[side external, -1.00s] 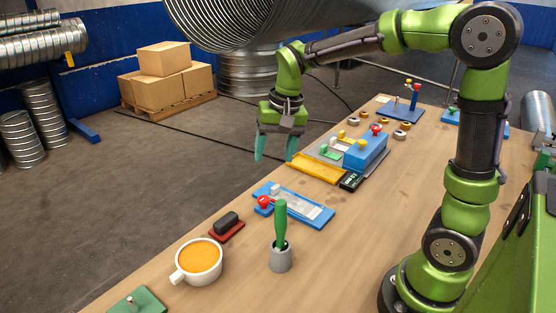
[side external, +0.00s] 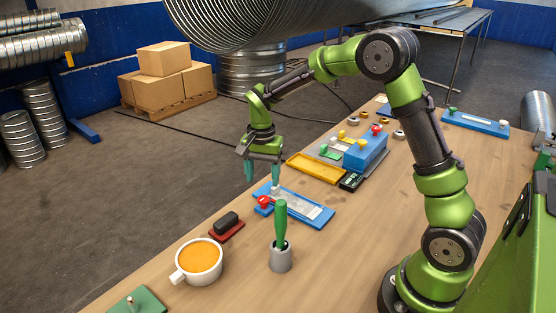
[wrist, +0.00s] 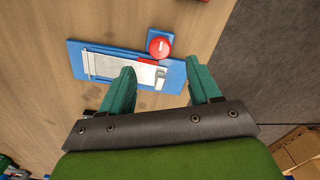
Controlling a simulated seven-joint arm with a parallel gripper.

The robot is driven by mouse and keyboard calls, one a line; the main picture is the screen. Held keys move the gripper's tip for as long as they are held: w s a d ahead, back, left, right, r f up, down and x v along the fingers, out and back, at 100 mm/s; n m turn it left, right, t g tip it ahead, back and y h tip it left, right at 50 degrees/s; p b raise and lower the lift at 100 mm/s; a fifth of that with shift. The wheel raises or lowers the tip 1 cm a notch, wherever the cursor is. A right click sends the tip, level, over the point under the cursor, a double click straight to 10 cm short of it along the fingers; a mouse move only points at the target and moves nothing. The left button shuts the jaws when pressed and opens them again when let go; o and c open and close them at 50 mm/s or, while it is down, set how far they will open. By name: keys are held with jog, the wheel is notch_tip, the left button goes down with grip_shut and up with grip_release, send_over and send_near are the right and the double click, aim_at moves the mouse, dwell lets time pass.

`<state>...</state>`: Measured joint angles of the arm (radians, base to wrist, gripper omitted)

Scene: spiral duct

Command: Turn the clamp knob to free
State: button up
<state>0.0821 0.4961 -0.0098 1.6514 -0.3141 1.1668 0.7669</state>
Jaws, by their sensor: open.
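The clamp knob is a red round knob (side external: 264,202) with a white mark, at the left end of a blue fixture (side external: 312,210) with a pale plate on it. In the wrist view the red knob (wrist: 160,46) sits on a blue block at the far edge of the fixture (wrist: 77,62), beyond the fingertips. My gripper (side external: 262,187) is open with its teal fingers pointing down, above the knob end of the fixture. In the wrist view my gripper (wrist: 162,78) has its fingers spread, with nothing between them at the tips; the exact height is unclear.
A green-handled tool in a grey holder (side external: 280,260), an orange-filled cup (side external: 199,260) and a black block on a red base (side external: 227,222) stand nearby. A yellow tray (side external: 316,168) and a blue box (side external: 365,153) lie behind. The table's right front is clear.

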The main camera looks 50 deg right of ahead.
aim_at(264, 198)
notch_tip(264, 198, down, 7)
jog(key=shift+r, duration=0.1)
dwell(0.3)
jog(key=c, duration=1)
jog(key=shift+c, duration=0.2)
